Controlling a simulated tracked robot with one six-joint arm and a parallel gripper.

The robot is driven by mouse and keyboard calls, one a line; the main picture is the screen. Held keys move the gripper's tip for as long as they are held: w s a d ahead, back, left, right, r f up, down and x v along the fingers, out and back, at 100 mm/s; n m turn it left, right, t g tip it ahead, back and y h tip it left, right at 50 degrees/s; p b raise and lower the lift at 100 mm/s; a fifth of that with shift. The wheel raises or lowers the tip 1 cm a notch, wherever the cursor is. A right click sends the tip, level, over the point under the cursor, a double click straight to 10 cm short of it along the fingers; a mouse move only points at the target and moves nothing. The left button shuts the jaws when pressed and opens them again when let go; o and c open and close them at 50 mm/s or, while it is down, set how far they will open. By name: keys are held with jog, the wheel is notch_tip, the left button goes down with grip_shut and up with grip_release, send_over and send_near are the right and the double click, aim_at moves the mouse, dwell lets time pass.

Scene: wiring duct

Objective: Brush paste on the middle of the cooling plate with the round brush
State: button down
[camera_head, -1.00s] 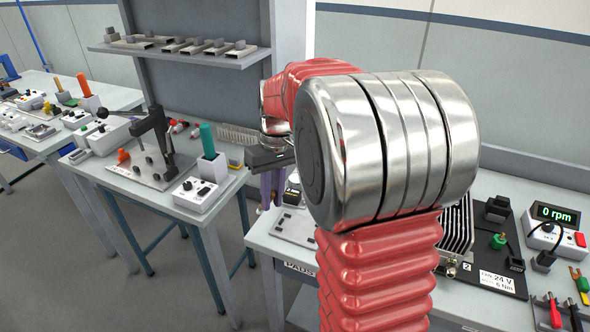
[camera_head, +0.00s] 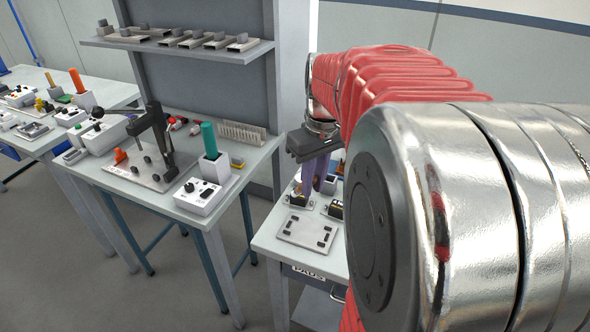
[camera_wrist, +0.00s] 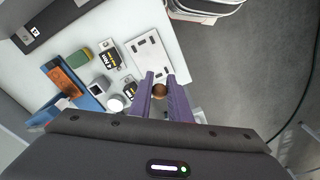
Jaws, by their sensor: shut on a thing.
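My gripper (camera_head: 318,172) has purple fingers and hangs over the back of the near bench. In the wrist view, my gripper (camera_wrist: 163,90) is shut on a small brown round-ended thing (camera_wrist: 159,91), seen end-on between the fingertips. It appears to be the round brush; its bristles and length cannot be made out. A flat pale plate (camera_head: 304,232) with several dark marks lies at the near bench's left edge. It also shows in the wrist view (camera_wrist: 151,55), just beyond the fingertips. Whether it is the cooling plate, I cannot tell.
Black-and-yellow boxes (camera_wrist: 109,57), a grey block with a hole (camera_wrist: 97,88), a white round-topped thing (camera_wrist: 115,103) and an orange block (camera_wrist: 60,80) stand near the plate. A bench with a lever fixture (camera_head: 158,145) is at left. My arm hides the near bench's right side.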

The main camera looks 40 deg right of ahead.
jog(key=shift+f, duration=2.45)
